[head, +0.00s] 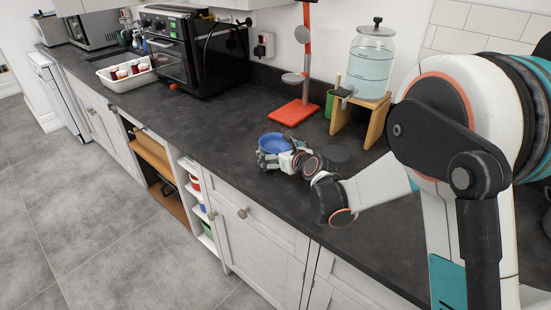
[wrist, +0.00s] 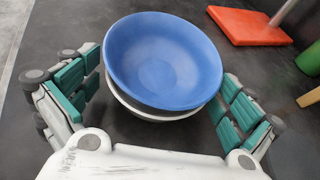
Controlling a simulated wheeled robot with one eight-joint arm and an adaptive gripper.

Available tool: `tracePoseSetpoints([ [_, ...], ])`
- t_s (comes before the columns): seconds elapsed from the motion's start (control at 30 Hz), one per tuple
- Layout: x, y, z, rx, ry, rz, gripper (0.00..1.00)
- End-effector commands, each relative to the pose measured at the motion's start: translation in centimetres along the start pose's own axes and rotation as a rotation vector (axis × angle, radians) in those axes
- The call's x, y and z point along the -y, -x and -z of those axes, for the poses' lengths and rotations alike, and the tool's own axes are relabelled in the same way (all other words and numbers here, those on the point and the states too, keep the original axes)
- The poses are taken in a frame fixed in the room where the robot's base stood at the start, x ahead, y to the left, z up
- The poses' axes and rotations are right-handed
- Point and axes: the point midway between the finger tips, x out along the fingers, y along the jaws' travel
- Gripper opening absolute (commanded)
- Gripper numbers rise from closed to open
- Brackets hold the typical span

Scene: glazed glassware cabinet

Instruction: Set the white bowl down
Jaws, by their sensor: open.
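The white bowl (wrist: 151,116) sits under a blue bowl (wrist: 163,60) on the dark countertop. Only a strip of its side shows below the blue bowl in the wrist view. In the head view the blue bowl (head: 273,142) is seen, and the white bowl is mostly hidden by my gripper. My gripper (wrist: 157,88) is open, with one finger on each side of the two bowls. The fingers look apart from the white bowl, though the left finger is close to the blue rim. My gripper also shows low over the counter in the head view (head: 272,160).
An orange-red stand (head: 293,112) with a pole is behind the bowls. A glass dispenser (head: 369,62) stands on a wooden stand (head: 372,125) to the right, beside a green object (head: 330,103). A black oven (head: 201,60) and white tray (head: 126,84) stand left. Counter left of the bowls is clear.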

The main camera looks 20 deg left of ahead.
Motion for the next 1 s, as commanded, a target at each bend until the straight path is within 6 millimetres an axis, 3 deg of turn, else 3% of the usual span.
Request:
tracePoseSetpoints([
  [0.13,-0.1,-1.9,0.2,-0.001,0.001,-0.001,1.0],
  [0.37,-0.1,-1.9,0.0,-0.001,0.001,0.0,1.0],
  [0.6,0.0,-1.9,0.1,-0.001,0.001,0.0,0.46],
  [0.63,0.0,-1.9,0.1,-0.001,0.001,0.0,0.42],
  [0.7,0.0,-1.9,0.0,0.0,0.001,0.0,0.36],
  [1.0,0.0,-1.7,-0.4,0.0,0.001,0.0,0.36],
])
